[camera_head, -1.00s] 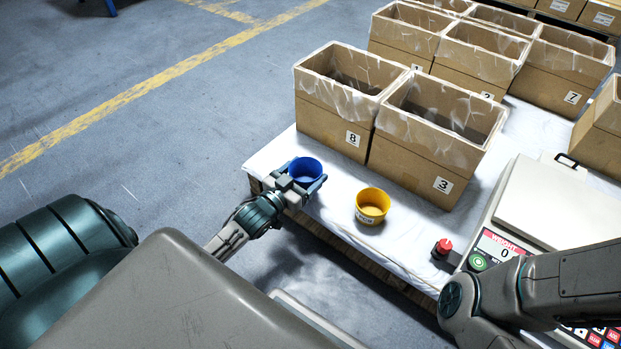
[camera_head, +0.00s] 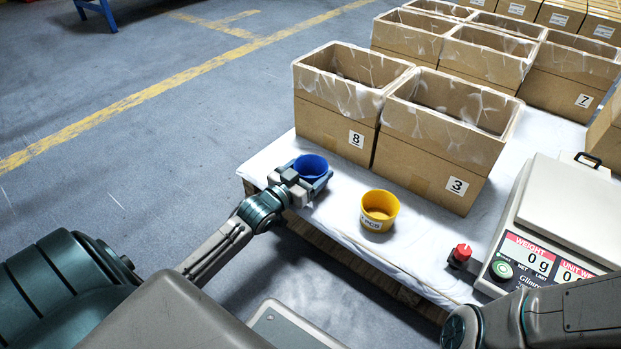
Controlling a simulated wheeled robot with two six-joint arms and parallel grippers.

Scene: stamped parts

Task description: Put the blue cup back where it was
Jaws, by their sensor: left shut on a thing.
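The blue cup (camera_head: 311,165) is at the left corner of the white-covered pallet table (camera_head: 344,222), in front of the box labelled 8. It looks upright, with its open top showing. My left gripper (camera_head: 308,181) reaches in from the left and is shut on the blue cup from its near side. The fingers hide part of the cup's lower side, and I cannot tell whether its base touches the cover. My right arm shows at the lower right, but its gripper is out of view.
A yellow cup (camera_head: 379,210) stands to the right of the blue cup. Lined boxes 8 (camera_head: 330,124) and 3 (camera_head: 425,165) stand behind. A scale (camera_head: 563,215) and a red button (camera_head: 462,251) are at the right. Bare cover lies between the cups.

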